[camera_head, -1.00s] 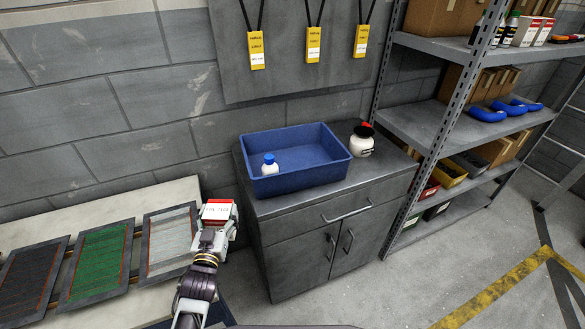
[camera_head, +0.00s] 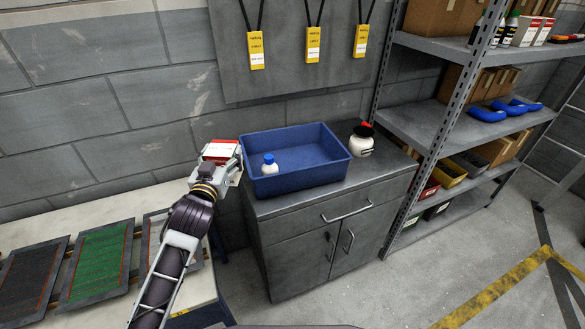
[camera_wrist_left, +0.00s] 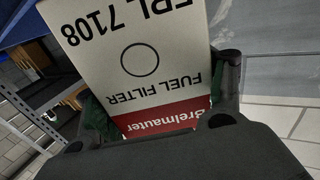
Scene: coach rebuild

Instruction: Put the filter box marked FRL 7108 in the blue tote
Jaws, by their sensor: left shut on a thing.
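My left gripper (camera_head: 225,168) is shut on the filter box (camera_head: 220,149), a white and red carton. In the left wrist view the filter box (camera_wrist_left: 140,58) fills the middle, upside down, and reads FRL 7108, FUEL FILTER and Brelmauter. The blue tote (camera_head: 310,175) stands on the grey cabinet. The gripper and box are just left of the tote's left end, at about the height of its rim; the box is outside the tote. A white bottle with a blue cap (camera_head: 269,165) is inside the tote at its left end. My right gripper is not in view.
A white jar with a dark and red top (camera_head: 362,141) stands right of the tote on the cabinet (camera_head: 330,215). A pale bench (camera_head: 105,205) with framed filter panels lies at left. Metal shelving (camera_head: 420,120) rises at right. The tote's middle and right look empty.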

